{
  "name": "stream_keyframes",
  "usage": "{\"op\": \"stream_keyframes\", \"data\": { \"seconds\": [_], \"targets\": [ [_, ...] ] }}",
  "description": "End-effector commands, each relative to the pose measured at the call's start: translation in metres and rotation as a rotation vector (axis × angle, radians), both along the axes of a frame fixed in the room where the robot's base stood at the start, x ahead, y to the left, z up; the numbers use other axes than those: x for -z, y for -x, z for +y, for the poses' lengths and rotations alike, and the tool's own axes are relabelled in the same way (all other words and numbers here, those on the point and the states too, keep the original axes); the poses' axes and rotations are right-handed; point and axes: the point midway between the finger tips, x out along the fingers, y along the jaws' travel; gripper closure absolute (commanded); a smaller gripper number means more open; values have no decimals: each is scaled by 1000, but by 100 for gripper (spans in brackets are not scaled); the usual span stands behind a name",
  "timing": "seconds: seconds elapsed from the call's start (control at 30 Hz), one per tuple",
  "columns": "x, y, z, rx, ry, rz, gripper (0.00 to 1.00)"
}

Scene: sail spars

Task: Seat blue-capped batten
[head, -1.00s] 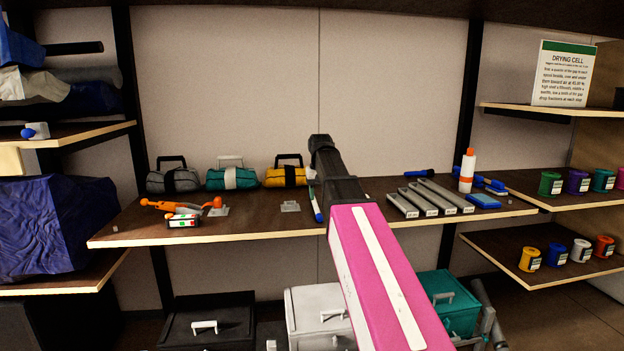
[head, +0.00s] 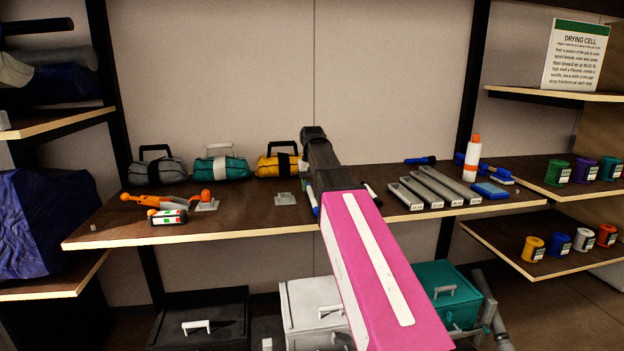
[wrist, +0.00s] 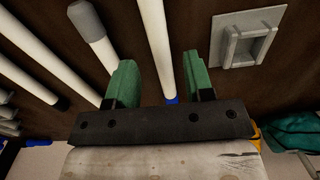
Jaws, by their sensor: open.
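The blue-capped batten is a white rod (wrist: 155,40) with a blue end (wrist: 172,99), lying on the dark shelf in the wrist view. In the head view its blue end (head: 313,200) shows just left of my arm, which hides the rest. My gripper (wrist: 160,68) is open, with its two green fingers on either side of the rod in the picture. Both fingers look clear of it; I cannot tell how far down they reach. A grey square socket plate (wrist: 243,40) lies right of the fingers; a grey plate (head: 286,198) also shows in the head view.
Other white rods (wrist: 28,72) with grey or dark caps lie left in the wrist view. The shelf (head: 250,218) holds three bags (head: 221,168) at the back, an orange tool (head: 165,200) left, and grey trays (head: 432,187) and a white bottle (head: 471,160) right.

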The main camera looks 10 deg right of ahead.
Motion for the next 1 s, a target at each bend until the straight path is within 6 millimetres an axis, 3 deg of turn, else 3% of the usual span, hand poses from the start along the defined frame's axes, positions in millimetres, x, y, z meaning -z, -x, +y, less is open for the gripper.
{"op": "stream_keyframes", "data": {
  "seconds": [0.23, 0.27, 0.4, 1.0],
  "targets": [
    [33, 1, 0, 0, 0, 1, 52],
    [33, 0, 0, 0, 0, 0, 59],
    [31, 0, 0, 0, 0, -1, 100],
    [11, 0, 0, 0, 0, 0, 100]
  ]
}}
